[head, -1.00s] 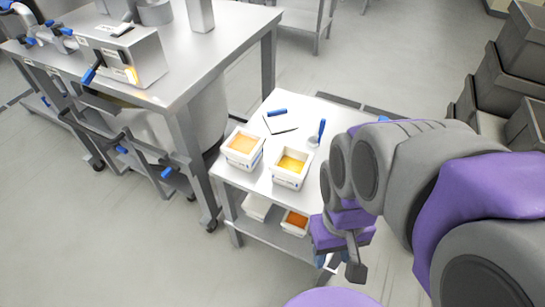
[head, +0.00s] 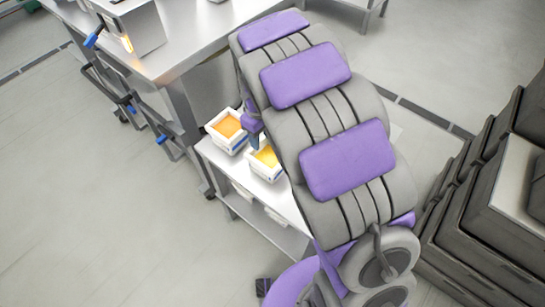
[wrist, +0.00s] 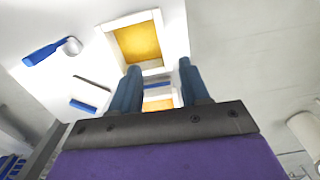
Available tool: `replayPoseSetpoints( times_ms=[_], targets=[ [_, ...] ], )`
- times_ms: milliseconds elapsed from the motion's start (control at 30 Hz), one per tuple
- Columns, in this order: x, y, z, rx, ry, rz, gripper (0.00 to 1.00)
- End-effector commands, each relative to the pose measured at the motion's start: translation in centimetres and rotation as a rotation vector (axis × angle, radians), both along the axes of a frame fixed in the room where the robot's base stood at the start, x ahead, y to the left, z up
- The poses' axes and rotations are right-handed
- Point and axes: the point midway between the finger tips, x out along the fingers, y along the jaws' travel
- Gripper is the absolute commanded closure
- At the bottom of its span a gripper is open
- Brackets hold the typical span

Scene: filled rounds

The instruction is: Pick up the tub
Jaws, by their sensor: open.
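Two white square tubs stand side by side on a small steel table. The left tub (head: 222,142) holds orange contents, the right tub (head: 262,169) yellow contents. My gripper (head: 254,138) is over the tubs in the head view, partly hidden by my arm, which also covers part of the right tub. In the wrist view my gripper (wrist: 158,68) is open with its blue fingers apart. One tub (wrist: 146,67) shows whole beyond the fingertips. Another tub (wrist: 158,91) shows partly between the fingers. I see nothing held; contact cannot be told.
A blue-handled scoop (wrist: 45,52) and a blue-handled tool (wrist: 83,106) lie on the table (wrist: 95,65). A larger steel bench (head: 165,60) stands close behind at left. Dark stacked crates (head: 475,225) stand at right. Pale floor is open at lower left.

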Motion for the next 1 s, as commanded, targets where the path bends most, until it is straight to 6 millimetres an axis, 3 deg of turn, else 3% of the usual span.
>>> replayPoseSetpoints(
  times_ms=[100,333,800,1000],
  targets=[
    [1.0,0.7,-0.8,0.006,-0.006,0.035,0.54],
    [1.2,-0.1,-2.6,0.016,-0.008,0.046,0.54],
    [1.2,0.6,-11.6,0.008,-0.006,0.046,0.54],
    [1.1,0.4,-13.3,0.012,-0.007,0.044,0.54]
  ],
)
